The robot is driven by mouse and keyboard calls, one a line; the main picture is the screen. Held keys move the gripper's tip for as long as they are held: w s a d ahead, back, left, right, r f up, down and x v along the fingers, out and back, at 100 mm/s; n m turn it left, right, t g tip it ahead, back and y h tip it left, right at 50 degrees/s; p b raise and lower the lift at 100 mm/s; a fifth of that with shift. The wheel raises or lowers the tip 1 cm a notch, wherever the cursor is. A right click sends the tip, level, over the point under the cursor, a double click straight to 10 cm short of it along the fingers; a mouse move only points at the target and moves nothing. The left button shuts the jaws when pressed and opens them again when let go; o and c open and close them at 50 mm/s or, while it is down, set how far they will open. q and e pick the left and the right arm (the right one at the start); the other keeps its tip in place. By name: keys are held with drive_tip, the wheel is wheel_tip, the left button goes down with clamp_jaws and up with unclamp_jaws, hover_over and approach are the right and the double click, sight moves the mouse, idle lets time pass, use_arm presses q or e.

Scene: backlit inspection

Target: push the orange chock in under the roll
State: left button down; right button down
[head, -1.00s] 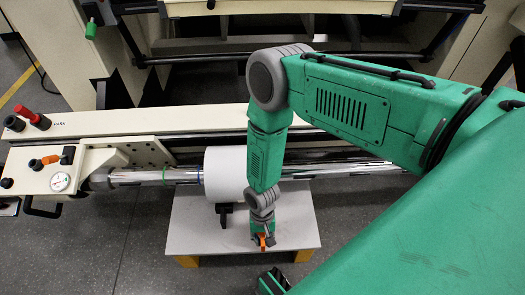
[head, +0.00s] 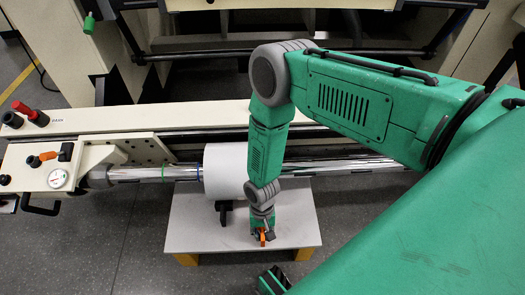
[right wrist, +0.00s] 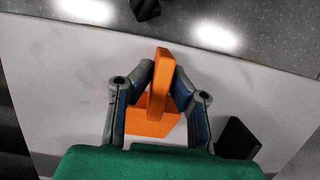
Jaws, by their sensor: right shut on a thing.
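The orange chock (head: 262,236) is at my right gripper (head: 263,231), over the grey board in front of the roll. In the right wrist view the orange chock (right wrist: 155,95) stands between the two fingers of my right gripper (right wrist: 157,92), which is shut on its upright part. The white roll (head: 226,172) sits on a shiny shaft behind and left of the gripper. The chock is apart from the roll, to its front right. Whether the chock touches the board is unclear. My left gripper cannot be made out.
A black block (head: 225,211) stands at the roll's front edge, left of the chock; it shows in the right wrist view (right wrist: 236,139) beside the gripper. The grey board (head: 195,236) has free room in front. A cream machine bed (head: 110,122) runs behind the shaft.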

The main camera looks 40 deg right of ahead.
drive_tip(key=shift+w+d+b, duration=0.5)
drive_tip(key=shift+w+d, duration=0.05)
drive_tip(key=shift+w, duration=0.35)
drive_tip(key=shift+w+d+b, duration=0.5)
drive_tip(key=shift+w+d, duration=0.05)
drive_tip(key=shift+w, duration=0.35)
drive_tip(key=c, duration=1.5)
unclamp_jaws()
drive_tip(key=shift+o, duration=0.2)
drive_tip(key=v, duration=1.2)
drive_tip(key=s+d+r+n+t+h, duration=0.1)
drive_tip(key=s+d+r+n+t, duration=0.15)
drive_tip(key=s, duration=0.65)
drive_tip(key=s+d+r+n+t+h, duration=0.15)
drive_tip(key=s+n, duration=0.25)
drive_tip(key=s, duration=0.6)
wheel_tip(320, 180, up, 17)
drive_tip(key=g+y+p, duration=0.1)
drive_tip(key=p, duration=1.6)
drive_tip(key=shift+w+r, duration=0.2)
drive_tip(key=shift+w, duration=0.1)
